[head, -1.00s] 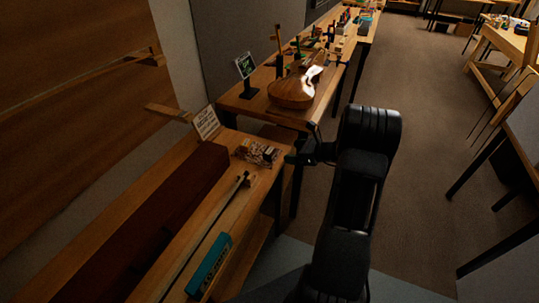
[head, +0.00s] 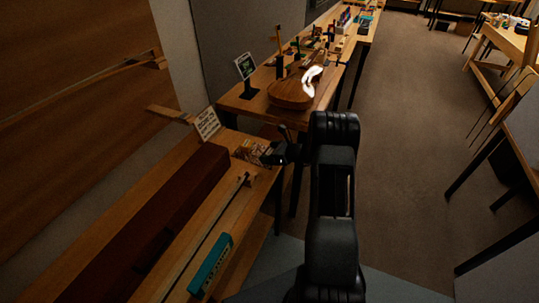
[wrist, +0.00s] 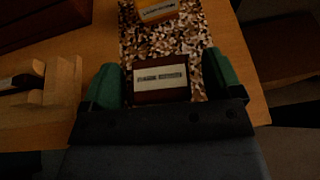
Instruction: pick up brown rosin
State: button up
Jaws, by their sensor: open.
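The brown rosin (wrist: 160,97) is a dark brown block with a pale label, lying on a brown-and-white patterned cloth (wrist: 130,45) in the wrist view. My gripper (wrist: 162,76) is open, with its green fingers on either side of the rosin and small gaps left and right. It does not hold the rosin. In the head view my gripper (head: 272,155) is at the right edge of the bench, over the cloth (head: 247,148), and hides the rosin there.
A yellow-orange box (wrist: 157,9) lies on the cloth just beyond the rosin. A bow (head: 205,240), a teal box (head: 211,267), a long dark red case (head: 160,215) and a sign (head: 207,123) are on the bench. A violin (head: 288,94) lies on the bench behind.

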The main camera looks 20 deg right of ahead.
jog(key=c, duration=1)
